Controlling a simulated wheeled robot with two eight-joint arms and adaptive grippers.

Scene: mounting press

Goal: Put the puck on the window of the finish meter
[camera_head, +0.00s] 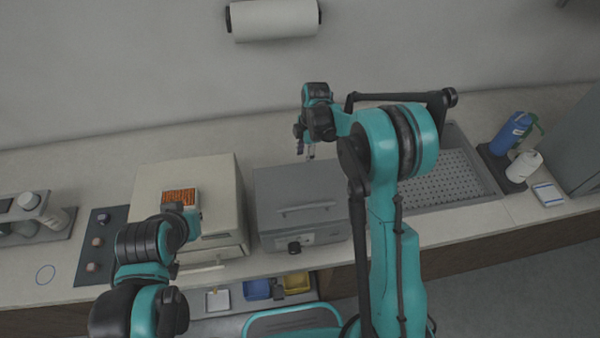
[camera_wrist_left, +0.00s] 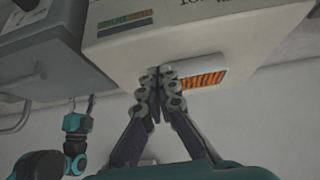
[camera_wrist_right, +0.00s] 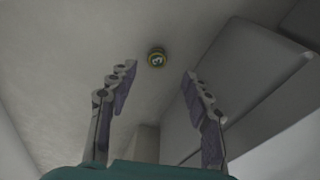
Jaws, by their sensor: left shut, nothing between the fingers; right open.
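A small round puck-like piece (camera_wrist_right: 156,58), dark with a yellowish rim and a mark like a 3, lies on the pale surface in the right wrist view. It is beyond my right fingertips and between their lines, not touched. My right gripper (camera_head: 308,152) is open and empty, behind the grey lidded box; it also shows in the right wrist view (camera_wrist_right: 158,80). My left gripper (camera_wrist_left: 160,75) is shut and empty beside a pale box (camera_head: 215,175) with an orange striped panel (camera_head: 180,197). I cannot tell for sure which thing is the finish meter.
The grey lidded box (camera_head: 300,190) stands right of the pale box. A perforated tray (camera_head: 450,180) and a blue bottle (camera_head: 512,132) are further right. A dark mat (camera_head: 92,262) with several round pieces lies left. Small bins (camera_head: 257,289) sit below the front edge.

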